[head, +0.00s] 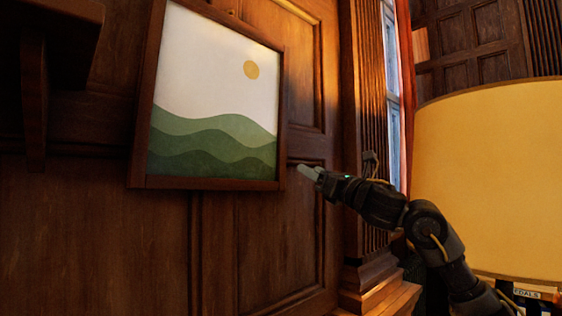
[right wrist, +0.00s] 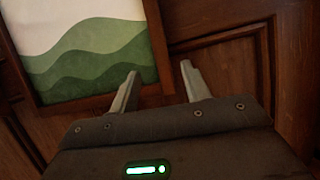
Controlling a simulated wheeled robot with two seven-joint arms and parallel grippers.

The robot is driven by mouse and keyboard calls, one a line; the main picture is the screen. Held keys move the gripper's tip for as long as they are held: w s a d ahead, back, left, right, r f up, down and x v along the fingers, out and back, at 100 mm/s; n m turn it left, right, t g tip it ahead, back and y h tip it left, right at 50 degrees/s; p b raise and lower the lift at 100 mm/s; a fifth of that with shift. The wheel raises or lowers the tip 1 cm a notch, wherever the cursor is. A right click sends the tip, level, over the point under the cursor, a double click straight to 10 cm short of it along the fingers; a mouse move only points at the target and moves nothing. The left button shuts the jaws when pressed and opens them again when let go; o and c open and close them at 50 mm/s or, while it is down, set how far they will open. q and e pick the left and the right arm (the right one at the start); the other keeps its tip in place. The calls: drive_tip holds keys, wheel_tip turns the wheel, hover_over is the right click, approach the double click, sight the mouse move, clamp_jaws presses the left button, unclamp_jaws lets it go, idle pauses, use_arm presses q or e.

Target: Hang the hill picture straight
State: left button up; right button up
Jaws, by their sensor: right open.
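The hill picture (head: 214,150), green hills under a pale sky with a yellow sun in a dark wood frame, hangs on the panelled wall. Its left side leans right at the top against the panel seams; I cannot tell how much is perspective. My right gripper (head: 309,172) is open and empty, just right of the frame's lower right corner. In the right wrist view, the fingers (right wrist: 160,69) appear either side of the frame's right edge (right wrist: 158,45): the left finger overlaps the corner, the right one is over bare wall. Contact cannot be told. My left gripper is not in view.
A large yellow lampshade (head: 490,180) stands at the right, beside my right arm. A fluted wooden pilaster (head: 365,110) and a window (head: 393,100) are behind the arm. A dark wooden bracket (head: 33,95) juts out at the upper left. The wall below the picture is clear.

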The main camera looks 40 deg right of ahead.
sight(284, 155)
drive_tip(key=p+x, duration=0.2)
drive_tip(key=x, duration=0.1)
drive_tip(key=p+x, duration=0.2)
drive_tip(key=x, duration=0.1)
drive_tip(key=p+x, duration=0.1)
drive_tip(key=x, duration=0.2)
drive_tip(key=shift+w+r+p, duration=0.15)
drive_tip(key=shift+r+p, duration=0.25)
drive_tip(key=shift+w+a+r, duration=0.1)
drive_tip(key=shift+w+r, duration=0.05)
drive_tip(key=shift+w, duration=0.3)
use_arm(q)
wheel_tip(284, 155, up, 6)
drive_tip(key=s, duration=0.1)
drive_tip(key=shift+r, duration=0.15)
use_arm(e)
drive_tip(key=shift+w, duration=0.1)
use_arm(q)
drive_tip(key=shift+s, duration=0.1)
use_arm(e)
drive_tip(key=shift+c, duration=0.2)
clamp_jaws()
